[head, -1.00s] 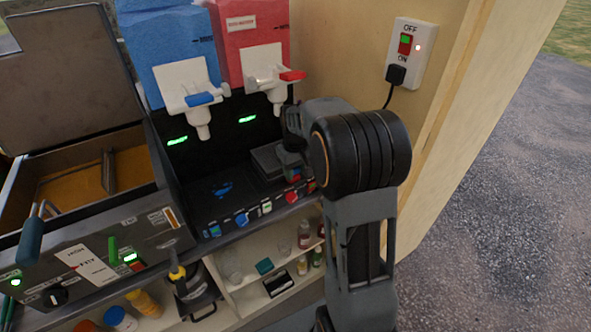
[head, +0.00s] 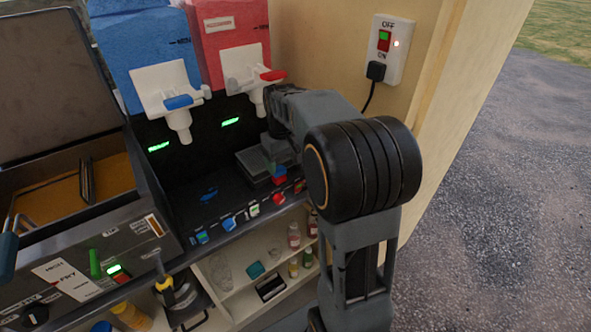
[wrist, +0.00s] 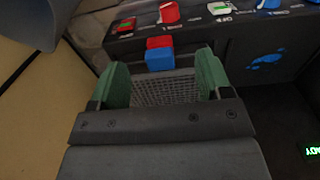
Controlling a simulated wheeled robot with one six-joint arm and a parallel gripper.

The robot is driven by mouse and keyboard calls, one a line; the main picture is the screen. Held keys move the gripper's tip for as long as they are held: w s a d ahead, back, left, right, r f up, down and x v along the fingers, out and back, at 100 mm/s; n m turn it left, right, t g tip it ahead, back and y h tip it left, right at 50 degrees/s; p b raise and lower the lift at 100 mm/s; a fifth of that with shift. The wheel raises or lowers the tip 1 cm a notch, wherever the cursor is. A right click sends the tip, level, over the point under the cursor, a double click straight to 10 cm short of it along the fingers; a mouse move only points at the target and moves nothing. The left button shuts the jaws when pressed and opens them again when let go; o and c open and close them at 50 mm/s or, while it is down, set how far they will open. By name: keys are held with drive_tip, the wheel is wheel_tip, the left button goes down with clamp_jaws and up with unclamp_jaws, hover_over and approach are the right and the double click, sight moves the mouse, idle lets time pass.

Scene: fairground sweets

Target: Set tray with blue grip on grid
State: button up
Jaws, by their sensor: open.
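A block with a blue grip (wrist: 159,59) and a red part (wrist: 159,43) sits just past my fingertips in the wrist view. It also shows small in the head view, its blue part (head: 279,169) in front of a dark grey tray (head: 251,167). A grey mesh grid (wrist: 165,91) lies between my fingers in the wrist view. My gripper (wrist: 161,68) is open, with one green finger on each side of the mesh and nothing clamped. Whether the blue grip belongs to the meshed piece is unclear. In the head view my arm hides the fingers and part of the tray.
A white tap (head: 251,85) under the red tank (head: 228,47) hangs close to my arm. A blue puddle (head: 209,194) lies left of the tray. Knobs (head: 229,223) line the front edge. A wall with a switch (head: 391,50) bounds the right; a fryer (head: 75,215) stands left.

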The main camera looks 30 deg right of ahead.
drive_tip(key=s+a+r+b, duration=0.2)
drive_tip(key=s+r, duration=0.5)
drive_tip(key=s, duration=0.5)
drive_tip(key=s+a+f+m+t+p, duration=0.1)
drive_tip(key=s+a+f+t, duration=0.2)
drive_tip(key=a+f, duration=0.4)
wheel_tip(320, 180, down, 2)
drive_tip(key=shift+s+f+t, duration=0.15)
drive_tip(key=shift+s+t, duration=0.15)
drive_tip(key=shift+s, duration=0.5)
